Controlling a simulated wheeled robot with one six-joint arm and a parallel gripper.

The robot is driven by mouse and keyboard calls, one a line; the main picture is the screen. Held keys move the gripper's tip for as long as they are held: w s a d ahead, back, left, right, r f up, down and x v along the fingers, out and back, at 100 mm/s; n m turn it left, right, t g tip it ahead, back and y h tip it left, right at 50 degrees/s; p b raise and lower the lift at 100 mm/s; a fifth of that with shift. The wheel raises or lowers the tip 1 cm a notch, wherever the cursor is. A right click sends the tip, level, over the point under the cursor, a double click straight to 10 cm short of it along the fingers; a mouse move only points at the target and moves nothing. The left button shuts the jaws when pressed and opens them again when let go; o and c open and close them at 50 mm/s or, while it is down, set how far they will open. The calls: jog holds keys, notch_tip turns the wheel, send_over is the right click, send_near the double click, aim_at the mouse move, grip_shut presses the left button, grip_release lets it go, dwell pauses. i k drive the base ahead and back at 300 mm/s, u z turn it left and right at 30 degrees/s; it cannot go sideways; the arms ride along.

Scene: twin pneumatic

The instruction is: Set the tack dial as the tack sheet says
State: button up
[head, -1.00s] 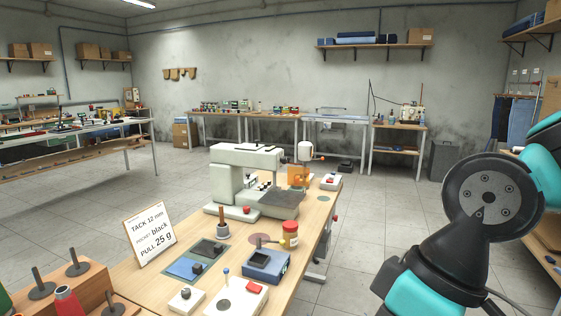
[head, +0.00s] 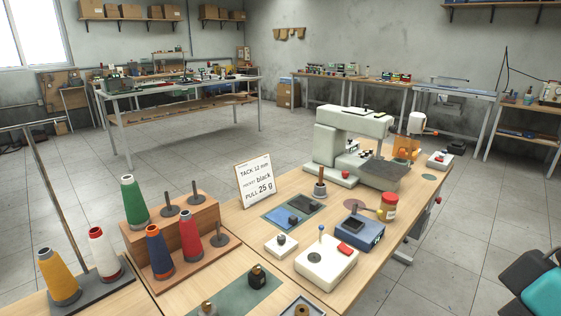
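The tack sheet (head: 255,181) stands tilted on the wooden bench and reads "TACK 12 mm", "POCKET black", "PULL 25 g". A small white box with a dark knob (head: 281,244) sits in front of it. I cannot tell whether this is the tack dial, and its markings are too small to read. The pale green sewing machine (head: 352,150) stands farther back on the bench, with small dark controls on its side. My gripper is not in view; only a dark and teal part of my arm shows at the lower right edge.
A white box with a blue-topped lever and red button (head: 326,264), a blue device (head: 360,232) and a red-lidded jar (head: 387,207) stand close together. Thread cones, including a green one (head: 134,201), stand at left. Open floor lies right of the bench (head: 395,249).

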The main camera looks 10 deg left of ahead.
aim_at(393, 129)
jog(key=z, duration=0.5)
jog(key=i, duration=0.5)
jog(key=z, duration=0.9)
jog(key=i, duration=1.3)
jog(key=u, duration=1.05)
jog(key=i, duration=0.5)
jog(key=u, duration=0.6)
